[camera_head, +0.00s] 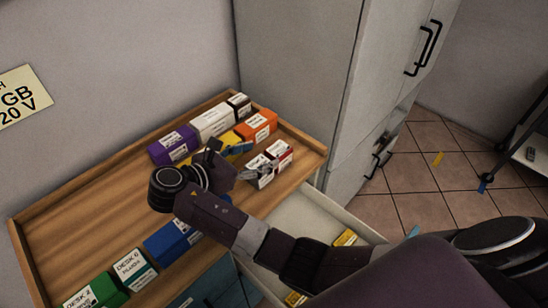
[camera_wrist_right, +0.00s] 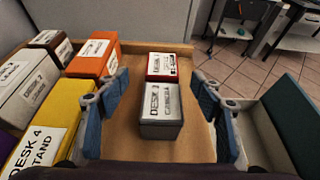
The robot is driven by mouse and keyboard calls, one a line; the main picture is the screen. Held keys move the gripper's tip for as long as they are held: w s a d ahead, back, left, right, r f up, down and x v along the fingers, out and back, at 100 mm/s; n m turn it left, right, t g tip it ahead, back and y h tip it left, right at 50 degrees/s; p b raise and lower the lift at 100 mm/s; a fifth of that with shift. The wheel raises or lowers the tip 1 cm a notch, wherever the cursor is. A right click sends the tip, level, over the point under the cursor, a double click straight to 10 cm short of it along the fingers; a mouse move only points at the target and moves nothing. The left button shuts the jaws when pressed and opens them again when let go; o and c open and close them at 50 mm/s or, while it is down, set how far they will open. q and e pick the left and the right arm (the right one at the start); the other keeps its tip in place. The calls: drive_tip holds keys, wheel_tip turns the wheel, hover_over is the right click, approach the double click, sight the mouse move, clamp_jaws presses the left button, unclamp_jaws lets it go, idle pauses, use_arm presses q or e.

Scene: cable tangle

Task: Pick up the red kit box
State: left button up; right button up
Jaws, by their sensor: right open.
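The red kit box (camera_head: 284,149) stands near the right end of the wooden tray-like top, with a white label on top. In the right wrist view the red box (camera_wrist_right: 162,66) is beyond a grey box (camera_wrist_right: 161,128) labelled DESK, which stands nearer the camera. My right gripper (camera_head: 243,162) is open with nothing held, just left of these two boxes in the head view. In the right wrist view its blue-padded fingers (camera_wrist_right: 160,82) stand apart on either side of the grey box, with the red box ahead between the tips. My left gripper is not in view.
A yellow box (camera_wrist_right: 45,122) is left of my gripper. Blue (camera_head: 170,243) and green (camera_head: 93,291) boxes stand in front. An open drawer (camera_head: 303,222) juts out below the rimmed wooden top (camera_head: 65,223).

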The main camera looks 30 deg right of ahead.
sight(276, 151)
drive_tip(key=shift+d+f, duration=0.1)
drive_tip(key=shift+f, duration=0.05)
drive_tip(key=p+x, duration=0.1)
drive_tip(key=x, duration=0.5)
drive_tip(key=shift+s+d, duration=0.1)
drive_tip(key=shift+d, duration=0.2)
drive_tip(key=shift+d+f, duration=0.25)
drive_tip(key=shift+d, duration=0.15)
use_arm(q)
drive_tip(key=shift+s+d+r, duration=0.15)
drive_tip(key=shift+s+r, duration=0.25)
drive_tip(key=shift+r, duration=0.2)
use_arm(e)
drive_tip(key=shift+c, duration=1.3)
drive_tip(key=c, duration=1.2)
